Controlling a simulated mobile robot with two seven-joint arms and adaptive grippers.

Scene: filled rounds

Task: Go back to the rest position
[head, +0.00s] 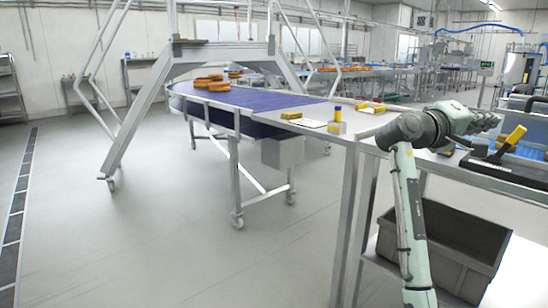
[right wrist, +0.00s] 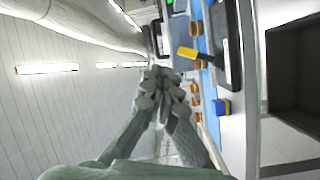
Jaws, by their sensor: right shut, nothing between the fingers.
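My right gripper (head: 487,121) is at the right of the head view, raised above the steel table and pointing right. It also shows in the right wrist view (right wrist: 162,75), where its fingertips are together with nothing between them. My right arm stands bent in front of the table. My left gripper is in neither view.
The steel table (head: 368,138) holds a dark tray (head: 500,176) with a yellow-handled tool (head: 509,143). A grey crate (head: 445,240) sits on the shelf below. The blue conveyor (head: 260,98) carries orange rounds (head: 219,87). The floor (head: 150,230) at the left is clear.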

